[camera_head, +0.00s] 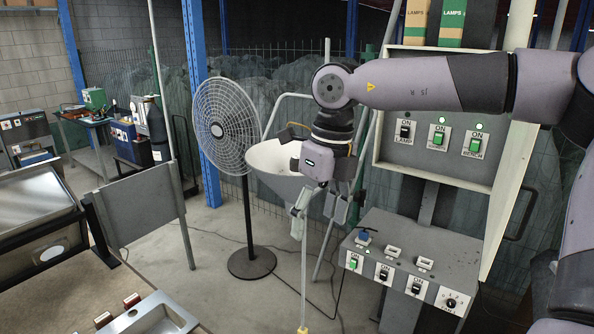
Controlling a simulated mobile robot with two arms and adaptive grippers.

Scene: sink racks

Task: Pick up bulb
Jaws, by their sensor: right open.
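I cannot make out a bulb in this view. A white conical lamp shade (268,172) stands behind my right gripper, and the gripper hides part of it. My right gripper (319,212) points down with its two fingers apart, in front of the shade and above the left side of the grey control box. No object shows clearly between the fingers. A thin pale rod (303,285) with a yellow lower end runs down below the left finger; I cannot tell whether it touches the gripper. My left gripper is out of view.
A standing fan (226,125) is left of the shade. The grey control box (400,262) has several switches and a small blue item (364,236) on top. A switch panel (455,150) rises behind my right arm, with lamp boxes (452,22) above. Open floor lies around the fan base.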

